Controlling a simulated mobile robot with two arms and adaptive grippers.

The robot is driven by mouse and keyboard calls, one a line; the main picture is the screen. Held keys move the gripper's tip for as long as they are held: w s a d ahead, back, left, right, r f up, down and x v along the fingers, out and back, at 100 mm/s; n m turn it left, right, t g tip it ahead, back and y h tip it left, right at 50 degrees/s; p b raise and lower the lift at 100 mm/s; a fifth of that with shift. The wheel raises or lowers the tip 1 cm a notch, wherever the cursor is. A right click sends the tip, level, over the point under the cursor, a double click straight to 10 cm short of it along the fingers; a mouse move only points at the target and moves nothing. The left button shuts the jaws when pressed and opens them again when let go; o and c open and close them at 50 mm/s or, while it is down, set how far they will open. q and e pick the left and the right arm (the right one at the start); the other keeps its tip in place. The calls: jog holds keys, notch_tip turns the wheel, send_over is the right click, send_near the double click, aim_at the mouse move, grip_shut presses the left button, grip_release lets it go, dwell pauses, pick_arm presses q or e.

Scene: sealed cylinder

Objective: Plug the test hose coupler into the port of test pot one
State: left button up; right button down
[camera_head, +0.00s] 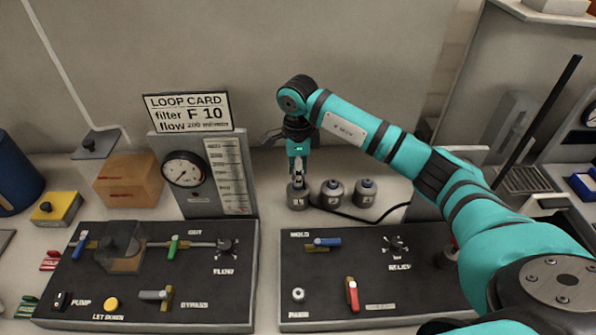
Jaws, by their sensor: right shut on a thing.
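My right gripper (298,172) comes down from above and is shut on the test hose coupler, which is mostly hidden between its fingers. It is directly above test pot one (297,199), the leftmost of three small grey pots behind the right-hand panel. The fingertips are at or just above the pot's top; I cannot tell whether the coupler touches the port or sits in it. A black hose (385,217) runs along the table from near this pot to the right. My left gripper is not in view.
The second pot (332,193) and third pot (365,192) stand close on the right. A dark valve panel (375,265) lies in front, another (150,270) to its left. A gauge stand (199,180) with a loop card (188,112) stands left of the gripper.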

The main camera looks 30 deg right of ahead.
jog(key=shift+f+b, duration=0.5)
jog(key=shift+f, duration=0.1)
jog(key=c, duration=1)
grip_release()
jog(key=shift+o, duration=0.2)
jog(key=shift+r, duration=0.1)
notch_tip(320, 180, up, 12)
jog(key=shift+f, duration=0.1)
jog(key=shift+f, duration=0.1)
